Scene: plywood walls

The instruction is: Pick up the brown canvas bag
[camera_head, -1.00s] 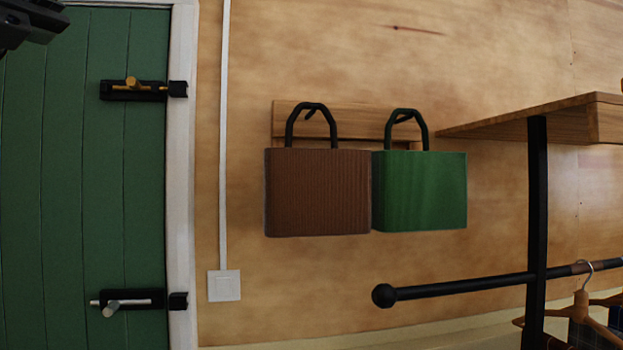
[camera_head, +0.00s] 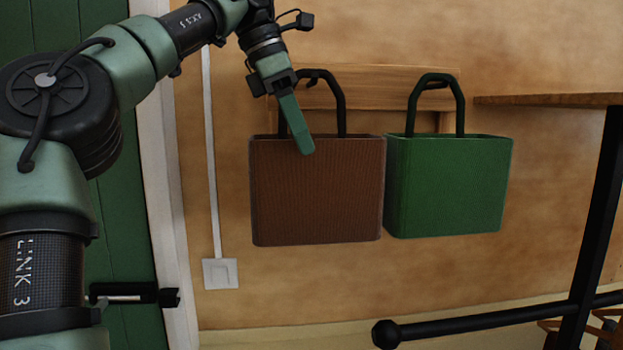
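The brown canvas bag (camera_head: 318,200) hangs by its black handles from a wooden rack (camera_head: 385,88) on the plywood wall. My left gripper (camera_head: 303,140) is at the bag's top left, with a green finger pointing down over the handle area and the bag's upper edge. Only one finger shows clearly, so its opening cannot be told, nor whether it touches the bag. The gripper hides part of the left side of the handle. My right gripper is not in view.
A green bag (camera_head: 450,190) hangs close beside the brown one on the right. A wooden shelf (camera_head: 550,99) with a black post (camera_head: 598,190) and a black rail (camera_head: 480,321) stands at the right. A green door (camera_head: 130,235) is at the left.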

